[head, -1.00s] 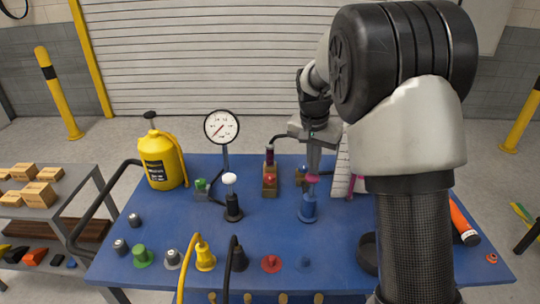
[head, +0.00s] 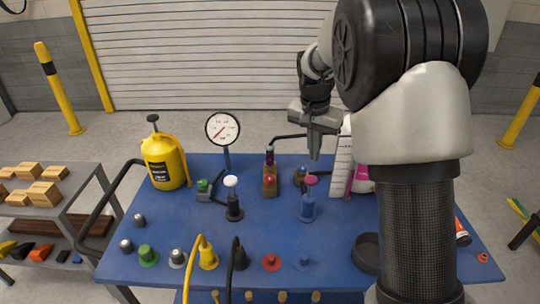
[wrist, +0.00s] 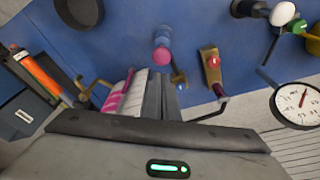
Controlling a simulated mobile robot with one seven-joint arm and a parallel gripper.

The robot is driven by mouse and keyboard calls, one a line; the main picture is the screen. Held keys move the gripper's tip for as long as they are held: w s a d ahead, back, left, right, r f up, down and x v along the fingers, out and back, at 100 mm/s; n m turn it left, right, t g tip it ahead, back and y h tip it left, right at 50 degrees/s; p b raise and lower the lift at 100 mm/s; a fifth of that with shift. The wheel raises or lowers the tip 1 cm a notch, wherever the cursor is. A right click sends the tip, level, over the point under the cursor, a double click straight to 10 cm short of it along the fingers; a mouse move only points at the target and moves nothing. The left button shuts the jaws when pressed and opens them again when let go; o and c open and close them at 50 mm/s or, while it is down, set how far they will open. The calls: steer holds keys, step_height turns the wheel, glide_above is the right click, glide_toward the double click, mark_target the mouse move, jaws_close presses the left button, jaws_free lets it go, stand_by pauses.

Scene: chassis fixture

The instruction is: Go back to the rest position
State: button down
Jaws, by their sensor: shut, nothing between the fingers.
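My gripper (head: 315,150) is shut and empty, pointing down above the back part of the blue table (head: 200,236). In the wrist view my closed fingers (wrist: 161,92) show at the middle. A blue plunger with a magenta knob (head: 309,199) stands upright on the table below and in front of my gripper; it also shows in the wrist view (wrist: 161,48), apart from the fingers.
A gauge (head: 223,129), a white-knobbed plunger (head: 233,199) and a yellow jug (head: 163,160) stand further left. A shelf cart (head: 60,180) stands left of the table.

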steer(key=s+d+r+n+t+y, duration=0.1)
steer(key=s+r+n, duration=0.1)
steer(key=s+r, duration=0.65)
steer(key=s+d+r+n+t, duration=0.15)
steer(key=s+r, duration=0.25)
steer(key=s, duration=0.9)
steer(key=s+f+n+t, duration=0.1)
steer(key=s+f+n, duration=0.1)
steer(key=s, duration=0.8)
steer(key=shift+d, duration=0.2)
steer(key=shift+n, duration=0.25)
